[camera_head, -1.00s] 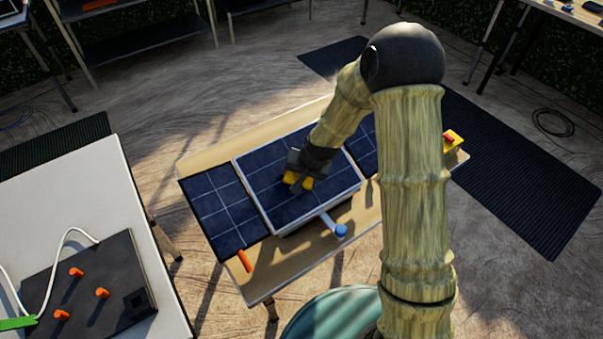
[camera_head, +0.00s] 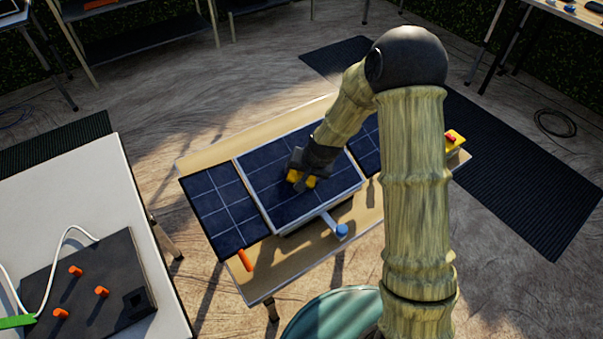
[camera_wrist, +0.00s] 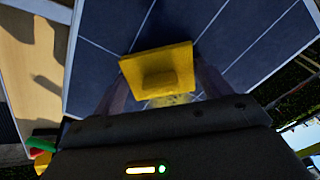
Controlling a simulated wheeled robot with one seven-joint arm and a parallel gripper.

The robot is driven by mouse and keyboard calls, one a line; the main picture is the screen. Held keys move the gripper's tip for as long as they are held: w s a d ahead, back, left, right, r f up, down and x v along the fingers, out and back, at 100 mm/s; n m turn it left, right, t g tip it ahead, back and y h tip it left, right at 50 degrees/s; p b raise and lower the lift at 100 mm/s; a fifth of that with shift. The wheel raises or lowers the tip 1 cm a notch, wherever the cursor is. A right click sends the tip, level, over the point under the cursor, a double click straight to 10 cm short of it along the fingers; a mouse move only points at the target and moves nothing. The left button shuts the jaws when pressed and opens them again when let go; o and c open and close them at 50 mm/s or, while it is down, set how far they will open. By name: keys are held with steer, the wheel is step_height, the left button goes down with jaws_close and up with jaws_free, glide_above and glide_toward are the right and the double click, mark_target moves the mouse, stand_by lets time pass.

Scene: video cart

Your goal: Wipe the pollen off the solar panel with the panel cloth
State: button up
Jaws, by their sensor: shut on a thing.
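The solar panel (camera_head: 318,205) is the raised, white-framed dark blue panel in the middle of the table, between two lower panels. It also fills much of the wrist view (camera_wrist: 105,25). My gripper (camera_head: 302,180) is shut on the yellow panel cloth (camera_wrist: 180,62), a square pad with a raised grip, low over the panel's middle. Whether the cloth touches the panel I cannot tell. A mottled yellow patch, likely pollen (camera_wrist: 172,100), shows between my fingers in the wrist view. In the head view my gripper covers that area.
Lower panels lie left (camera_head: 220,205) and right (camera_head: 365,148). A white lever with a blue knob (camera_head: 341,231) sticks out at the front, near an orange piece (camera_head: 245,260). A yellow box with a red top (camera_head: 455,141) sits at the table's right end. A white table (camera_head: 75,200) stands left.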

steer(key=shift+w+d, duration=0.7)
steer(key=shift+d, duration=0.15)
steer(key=shift+w+d, duration=0.1)
steer(key=shift+d, duration=0.25)
steer(key=shift+d, duration=0.15)
steer(key=shift+w+d+r, duration=0.1)
steer(key=shift+d, duration=0.05)
steer(key=shift+w+d, duration=1.05)
steer(key=shift+d, duration=0.3)
steer(key=shift+p, duration=0.45)
steer(key=shift+s+a+f, duration=0.1)
steer(key=shift+s+a, duration=0.5)
steer(key=shift+a, duration=0.25)
steer(key=shift+s+a+f, duration=0.1)
steer(key=shift+s+a, duration=0.5)
steer(key=shift+a, duration=0.25)
